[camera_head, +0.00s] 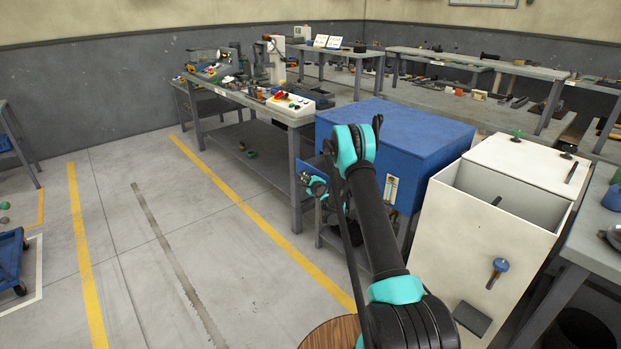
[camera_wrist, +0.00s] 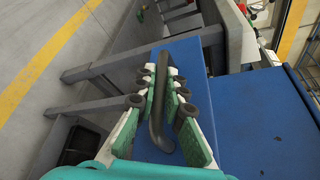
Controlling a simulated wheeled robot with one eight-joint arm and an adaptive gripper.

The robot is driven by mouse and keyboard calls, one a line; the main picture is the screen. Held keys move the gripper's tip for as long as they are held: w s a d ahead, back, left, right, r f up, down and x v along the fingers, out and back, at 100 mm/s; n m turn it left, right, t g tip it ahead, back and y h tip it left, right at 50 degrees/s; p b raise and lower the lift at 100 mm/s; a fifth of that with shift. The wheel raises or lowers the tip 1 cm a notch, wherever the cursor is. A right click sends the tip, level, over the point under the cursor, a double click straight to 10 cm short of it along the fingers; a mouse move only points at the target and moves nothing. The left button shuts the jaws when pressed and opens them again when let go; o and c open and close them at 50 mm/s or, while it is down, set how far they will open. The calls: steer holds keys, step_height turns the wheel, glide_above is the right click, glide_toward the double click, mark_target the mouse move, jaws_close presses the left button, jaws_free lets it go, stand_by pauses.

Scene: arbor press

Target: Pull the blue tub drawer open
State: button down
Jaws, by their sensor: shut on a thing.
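The blue tub (camera_head: 400,135) is a large box standing in the middle right of the head view, and its side fills the right of the wrist view (camera_wrist: 265,125). A blue front panel (camera_wrist: 190,52) carries a dark curved handle (camera_wrist: 157,125). In the head view a blue panel edge (camera_head: 306,170) shows left of the tub, partly behind my arm. My gripper (camera_wrist: 165,88) is shut on the handle, one green-padded finger on each side. It also shows small in the head view (camera_head: 318,187). How far the drawer stands out is hard to tell.
A white cabinet (camera_head: 480,225) with an open top compartment stands right of the tub. A grey workbench (camera_head: 250,105) with tools runs behind and left. Open floor with yellow lines (camera_head: 240,200) lies to the left. A round wooden top (camera_head: 332,334) is at the bottom edge.

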steer(key=c, duration=1.9)
jaws_free()
steer(key=shift+o, duration=0.2)
steer(key=v, duration=1.2)
steer(key=shift+s+r, duration=0.1)
